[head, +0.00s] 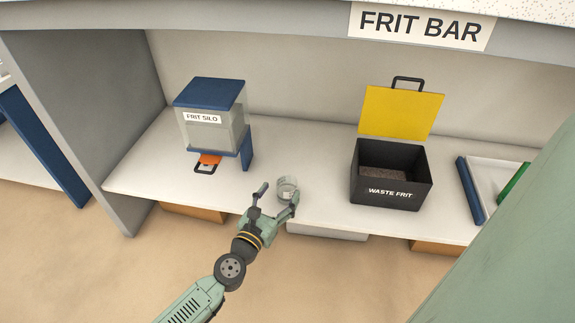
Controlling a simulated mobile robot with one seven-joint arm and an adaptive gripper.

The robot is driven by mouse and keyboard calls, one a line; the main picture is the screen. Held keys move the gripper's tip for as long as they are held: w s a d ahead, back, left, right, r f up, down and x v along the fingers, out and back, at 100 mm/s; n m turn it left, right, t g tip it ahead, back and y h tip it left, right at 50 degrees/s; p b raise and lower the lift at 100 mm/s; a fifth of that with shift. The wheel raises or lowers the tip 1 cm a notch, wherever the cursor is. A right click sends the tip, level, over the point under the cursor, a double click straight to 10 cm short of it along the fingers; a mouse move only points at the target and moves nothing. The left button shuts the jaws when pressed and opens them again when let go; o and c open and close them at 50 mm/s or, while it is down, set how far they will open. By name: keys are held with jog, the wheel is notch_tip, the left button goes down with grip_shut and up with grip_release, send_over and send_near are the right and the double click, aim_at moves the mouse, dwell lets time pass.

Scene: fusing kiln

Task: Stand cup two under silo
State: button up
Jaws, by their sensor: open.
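A small clear cup (287,186) stands on the white counter, between the silo and the waste box. Any label on it is too small to read. My gripper (277,190) is open at the counter's front edge, with its two fingers spread on the near side of the cup. I cannot tell whether a finger touches the cup. The frit silo (212,123) has a blue lid, clear walls and a white label, and stands at the left on a blue support. An orange slide with a dark handle (207,163) sticks out under it. No cup shows under the silo.
A black waste frit box (391,193) with its yellow lid (401,112) raised stands at the right. A white tray (492,180) with blue and green edges lies farther right. A grey side wall (98,110) bounds the left.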

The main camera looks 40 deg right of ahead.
aim_at(291, 177)
jog(key=shift+x, duration=3.2)
jog(key=shift+s+f, duration=0.1)
jog(key=shift+c, duration=0.2)
